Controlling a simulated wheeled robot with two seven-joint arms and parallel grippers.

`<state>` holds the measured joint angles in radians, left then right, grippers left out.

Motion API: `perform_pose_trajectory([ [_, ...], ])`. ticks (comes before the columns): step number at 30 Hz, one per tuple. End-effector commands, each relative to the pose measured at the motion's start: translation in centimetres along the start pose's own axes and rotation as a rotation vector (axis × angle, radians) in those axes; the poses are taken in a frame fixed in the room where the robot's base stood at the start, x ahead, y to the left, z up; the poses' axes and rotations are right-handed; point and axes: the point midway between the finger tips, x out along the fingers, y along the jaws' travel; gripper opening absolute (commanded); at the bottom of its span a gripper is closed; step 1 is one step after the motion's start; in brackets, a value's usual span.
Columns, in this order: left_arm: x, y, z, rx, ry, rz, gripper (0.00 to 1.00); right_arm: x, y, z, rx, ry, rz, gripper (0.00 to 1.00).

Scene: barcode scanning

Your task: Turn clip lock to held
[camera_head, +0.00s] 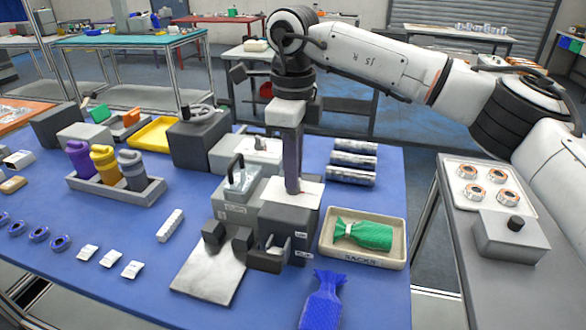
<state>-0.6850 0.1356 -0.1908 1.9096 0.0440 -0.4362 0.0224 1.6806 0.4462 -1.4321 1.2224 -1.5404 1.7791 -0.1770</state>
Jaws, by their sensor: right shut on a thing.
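A grey clip machine (285,222) with a pale top plate (311,190) and dark jaws at its front stands at the centre of the blue table. My right gripper (293,187) points straight down onto this top plate. Its dark fingers are shut on a small part there, which seems to be the clip lock. The fingers hide this part, so I cannot tell its turned position. My left gripper is not in view.
A tray with a green sack (372,236) stands right of the machine, and a blue sack (323,301) lies in front of it. A metal plate (208,275) lies at the front left. Bottles in a grey rack (112,192) stand further left.

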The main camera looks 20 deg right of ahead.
Motion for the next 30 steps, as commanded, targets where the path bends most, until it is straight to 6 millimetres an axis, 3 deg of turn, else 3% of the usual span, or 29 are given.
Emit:
perform_pose_trajectory([
  [9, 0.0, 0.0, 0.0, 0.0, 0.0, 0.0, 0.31, -0.1, -0.1, -0.1, 0.007, 0.0, -0.002, 0.0],
  [10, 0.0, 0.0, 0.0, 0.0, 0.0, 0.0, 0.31, -0.1, -0.1, -0.1, 0.006, 0.0, -0.002, 0.14],
  [13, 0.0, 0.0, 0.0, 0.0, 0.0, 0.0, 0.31, -0.1, -0.1, -0.1, 0.005, 0.0, -0.002, 0.28],
  [23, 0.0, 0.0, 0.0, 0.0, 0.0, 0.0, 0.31, -0.3, -0.1, 0.0, 0.003, -0.001, -0.001, 0.28],
  [30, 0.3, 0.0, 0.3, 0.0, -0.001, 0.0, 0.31, -4.1, -0.1, 0.1, 0.003, -0.004, -0.003, 0.28],
])
